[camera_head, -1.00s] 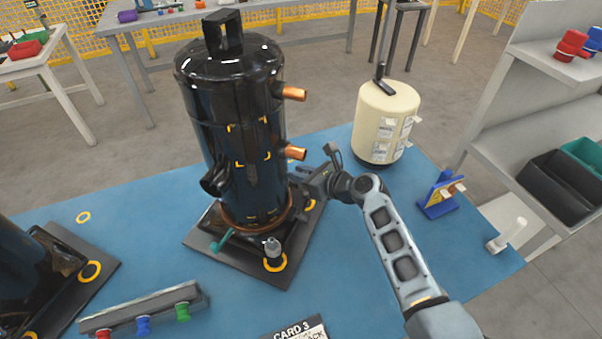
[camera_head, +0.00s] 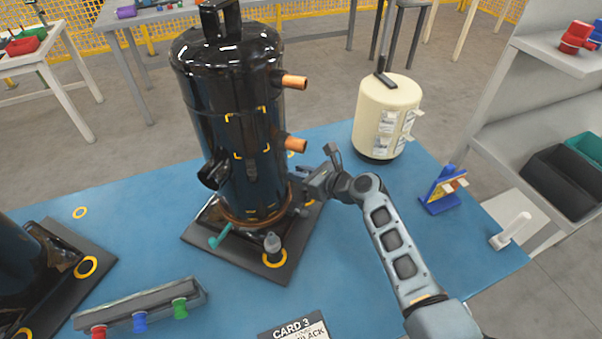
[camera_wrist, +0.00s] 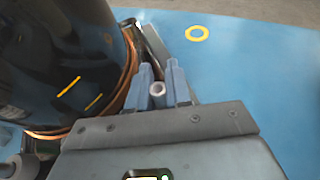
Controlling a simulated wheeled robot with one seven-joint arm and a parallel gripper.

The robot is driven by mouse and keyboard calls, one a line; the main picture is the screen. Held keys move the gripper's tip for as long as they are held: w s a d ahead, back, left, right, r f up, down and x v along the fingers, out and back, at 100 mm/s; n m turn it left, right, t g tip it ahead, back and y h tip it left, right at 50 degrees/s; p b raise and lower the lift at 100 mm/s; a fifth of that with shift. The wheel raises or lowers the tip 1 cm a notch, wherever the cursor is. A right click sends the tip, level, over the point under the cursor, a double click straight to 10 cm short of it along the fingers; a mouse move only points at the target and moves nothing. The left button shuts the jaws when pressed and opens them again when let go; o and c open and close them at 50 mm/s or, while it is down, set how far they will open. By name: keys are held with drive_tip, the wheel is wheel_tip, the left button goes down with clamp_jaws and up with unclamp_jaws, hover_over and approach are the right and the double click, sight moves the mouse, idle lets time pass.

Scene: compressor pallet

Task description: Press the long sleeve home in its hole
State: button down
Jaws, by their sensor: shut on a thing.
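The black compressor (camera_head: 245,130) stands upright on a dark base plate (camera_head: 235,255) on the blue pallet. My gripper (camera_head: 305,188) is low at the right side of the compressor, close to the base plate. In the wrist view, the two blue-grey fingers of my gripper (camera_wrist: 158,88) are shut on a pale, ring-ended sleeve (camera_wrist: 157,90). Its open end faces the camera, and its lower part is hidden. The hole under it is hidden in both views, so I cannot tell how deep the sleeve sits. A grey fitting (camera_head: 272,243) stands at the plate's front corner, by a yellow ring (camera_head: 274,259).
A cream tank (camera_head: 387,118) stands behind right, and a blue stand (camera_head: 443,190) is to the right. A rack with coloured knobs (camera_head: 140,308) and a card (camera_head: 297,328) lie in front. Another black unit (camera_head: 25,270) is at left.

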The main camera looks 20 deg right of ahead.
drive_tip(key=c, duration=1)
unclamp_jaws()
drive_tip(key=shift+f, duration=0.15)
drive_tip(key=shift+s, duration=0.1)
drive_tip(key=shift+p+v, duration=0.35)
drive_tip(key=shift+v, duration=3.55)
